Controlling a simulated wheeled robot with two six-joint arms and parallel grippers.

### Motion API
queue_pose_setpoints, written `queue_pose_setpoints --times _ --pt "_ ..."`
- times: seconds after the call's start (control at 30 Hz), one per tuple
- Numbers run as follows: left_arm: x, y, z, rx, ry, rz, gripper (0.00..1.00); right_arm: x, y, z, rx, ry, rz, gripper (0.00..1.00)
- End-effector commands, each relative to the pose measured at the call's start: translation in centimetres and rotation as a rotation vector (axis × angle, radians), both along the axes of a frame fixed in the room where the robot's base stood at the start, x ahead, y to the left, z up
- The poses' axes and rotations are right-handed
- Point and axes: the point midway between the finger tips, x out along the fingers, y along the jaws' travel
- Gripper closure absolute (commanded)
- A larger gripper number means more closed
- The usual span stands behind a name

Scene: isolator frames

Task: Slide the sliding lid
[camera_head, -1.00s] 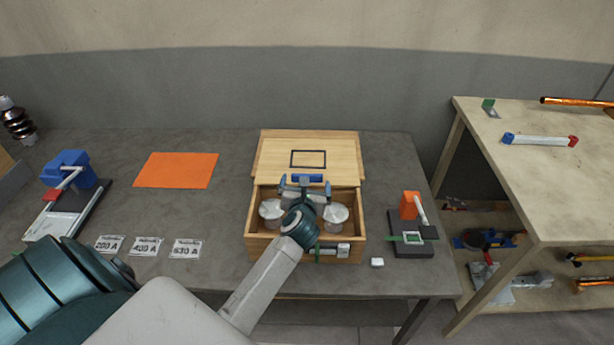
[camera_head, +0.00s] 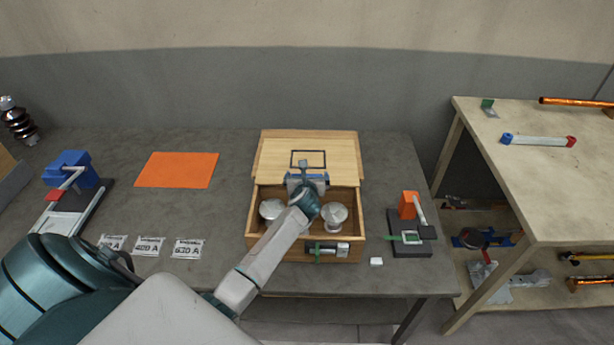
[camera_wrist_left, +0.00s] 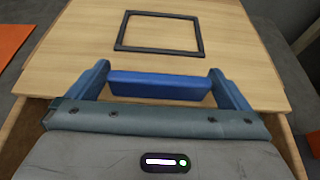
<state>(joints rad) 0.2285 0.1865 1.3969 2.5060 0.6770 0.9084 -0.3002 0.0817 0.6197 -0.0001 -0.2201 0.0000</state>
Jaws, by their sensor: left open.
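The wooden box (camera_head: 256,232) stands on the grey table with its sliding lid (camera_head: 335,150) pushed toward the back, leaving the front part open. The lid also fills much of the left wrist view (camera_wrist_left: 190,50), with a dark rectangular outline on it. A blue handle bar (camera_wrist_left: 160,86) lies at the lid's near edge. My left gripper (camera_head: 306,177) is over this edge, its two blue fingers open on either side of the bar (camera_wrist_left: 160,84). I cannot tell whether they touch it. My right gripper is not in view.
Round silvery pieces (camera_head: 334,215) lie in the box. A small tool with an orange block (camera_head: 408,205) stands to its right. An orange sheet (camera_head: 177,170) and several paper labels (camera_head: 188,249) lie to the left. A wooden workbench (camera_head: 550,180) is further right.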

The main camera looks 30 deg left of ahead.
Motion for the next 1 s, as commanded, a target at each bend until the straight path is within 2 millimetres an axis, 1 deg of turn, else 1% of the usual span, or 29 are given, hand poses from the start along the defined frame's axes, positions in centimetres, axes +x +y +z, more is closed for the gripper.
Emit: queue_pose_setpoints --times 0.3,0.37,0.4,0.57,0.67,0.77,0.87,1.0 --pt "0.2 0.1 -0.1 0.000 0.000 0.000 0.00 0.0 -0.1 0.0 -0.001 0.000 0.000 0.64" --pt "0.2 0.1 -0.1 0.000 0.000 0.000 0.10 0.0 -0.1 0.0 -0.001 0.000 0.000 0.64" --pt "0.2 0.1 -0.1 0.000 0.000 0.000 0.18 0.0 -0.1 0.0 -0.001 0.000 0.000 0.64" --pt "0.2 0.1 -0.1 0.000 0.000 0.000 0.49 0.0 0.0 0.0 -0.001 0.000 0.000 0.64" --pt "0.1 0.1 -0.1 0.000 0.000 0.000 0.50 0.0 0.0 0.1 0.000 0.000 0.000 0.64" --pt "-0.4 -0.2 0.0 -0.001 0.001 0.000 0.50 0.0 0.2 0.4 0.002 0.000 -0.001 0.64" --pt "-1.5 -1.0 0.0 -0.001 0.003 0.000 0.50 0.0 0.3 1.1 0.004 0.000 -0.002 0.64" --pt "-4.2 -2.6 0.2 -0.003 0.004 -0.001 0.50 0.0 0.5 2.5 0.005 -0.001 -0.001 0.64"
